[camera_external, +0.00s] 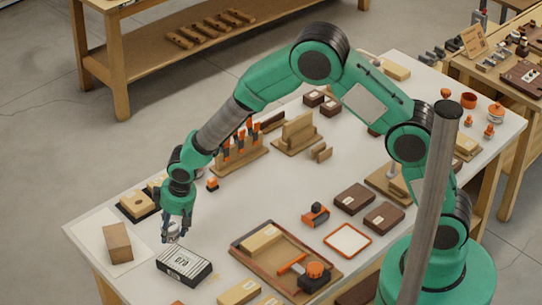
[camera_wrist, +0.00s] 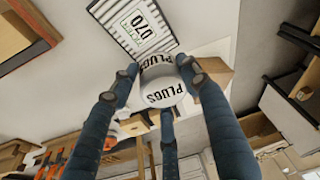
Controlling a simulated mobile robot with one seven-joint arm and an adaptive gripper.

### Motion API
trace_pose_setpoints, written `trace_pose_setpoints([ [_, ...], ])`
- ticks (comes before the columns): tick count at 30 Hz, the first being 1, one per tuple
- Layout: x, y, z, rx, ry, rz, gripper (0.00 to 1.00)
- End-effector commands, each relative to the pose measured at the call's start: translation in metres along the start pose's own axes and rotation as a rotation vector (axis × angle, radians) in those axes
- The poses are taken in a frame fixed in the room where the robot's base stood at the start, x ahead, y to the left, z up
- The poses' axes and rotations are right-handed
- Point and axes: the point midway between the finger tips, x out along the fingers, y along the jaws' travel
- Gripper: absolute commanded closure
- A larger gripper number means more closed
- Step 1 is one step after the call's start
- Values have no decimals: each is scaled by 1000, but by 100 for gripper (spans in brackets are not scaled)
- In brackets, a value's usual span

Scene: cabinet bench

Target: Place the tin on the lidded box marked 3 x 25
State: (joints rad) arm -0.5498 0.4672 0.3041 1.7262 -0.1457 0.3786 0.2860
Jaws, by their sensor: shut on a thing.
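My gripper (camera_external: 174,222) is at the front left of the bench, pointing down. Its fingers are shut around a small white tin (camera_wrist: 165,90) with black "PLUGS" lettering. In the external view the tin (camera_external: 171,236) shows just below the fingers, beside the black-and-white striped box marked 070 (camera_external: 184,266); whether it touches the bench is unclear. Two dark brown lidded boxes, one (camera_external: 353,198) behind the other (camera_external: 384,217), stand right of centre, well away from my gripper. Their labels are too small to read, so I cannot tell which is marked 3 x 25.
A brown block (camera_external: 117,242) on a pale sheet lies left of my gripper. A wooden tray (camera_external: 240,246) with an orange tool stands to the right. An orange-rimmed square tray (camera_external: 347,240) and an orange-and-black tool (camera_external: 316,214) lie near the dark boxes. The bench middle is fairly clear.

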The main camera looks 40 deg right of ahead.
Motion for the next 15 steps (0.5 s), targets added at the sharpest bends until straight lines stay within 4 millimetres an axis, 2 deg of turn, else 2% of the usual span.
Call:
trace_pose_setpoints([
  [15,-3,1,1,-6,-19,4,87],
])
